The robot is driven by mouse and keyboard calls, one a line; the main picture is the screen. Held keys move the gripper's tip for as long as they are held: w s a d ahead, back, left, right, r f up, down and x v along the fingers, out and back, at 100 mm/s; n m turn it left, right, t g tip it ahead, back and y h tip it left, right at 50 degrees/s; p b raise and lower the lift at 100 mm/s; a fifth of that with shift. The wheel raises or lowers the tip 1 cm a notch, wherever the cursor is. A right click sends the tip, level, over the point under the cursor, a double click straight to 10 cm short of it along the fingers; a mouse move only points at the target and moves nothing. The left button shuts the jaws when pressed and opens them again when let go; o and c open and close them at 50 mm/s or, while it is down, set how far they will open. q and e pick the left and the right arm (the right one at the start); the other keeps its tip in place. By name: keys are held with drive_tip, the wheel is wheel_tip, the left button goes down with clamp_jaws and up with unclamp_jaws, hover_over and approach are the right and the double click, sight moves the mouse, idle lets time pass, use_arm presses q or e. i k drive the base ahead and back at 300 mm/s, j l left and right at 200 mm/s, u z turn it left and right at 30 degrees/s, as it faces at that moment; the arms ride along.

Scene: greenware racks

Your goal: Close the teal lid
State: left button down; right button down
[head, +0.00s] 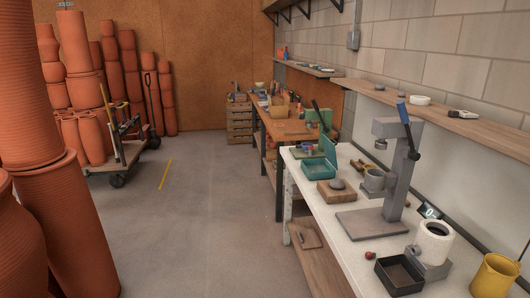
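A teal box (318,172) sits on the white-topped bench at its far part, right of the picture's middle. Its teal lid (328,147) stands raised at the box's far right side, so the box is open. The inside of the box looks empty from here, though it is small in the picture. Neither of my grippers is in view, and nothing touches the lid.
A grey lever press (395,170) stands nearer on the white bench (345,243). A black tray (399,274) and yellow mug (494,277) are closer. Tall terracotta stacks (68,220) stand left; the grey floor (200,220) between is clear.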

sight(330, 151)
drive_tip(key=i+j, duration=0.1)
drive_tip(key=i, duration=2)
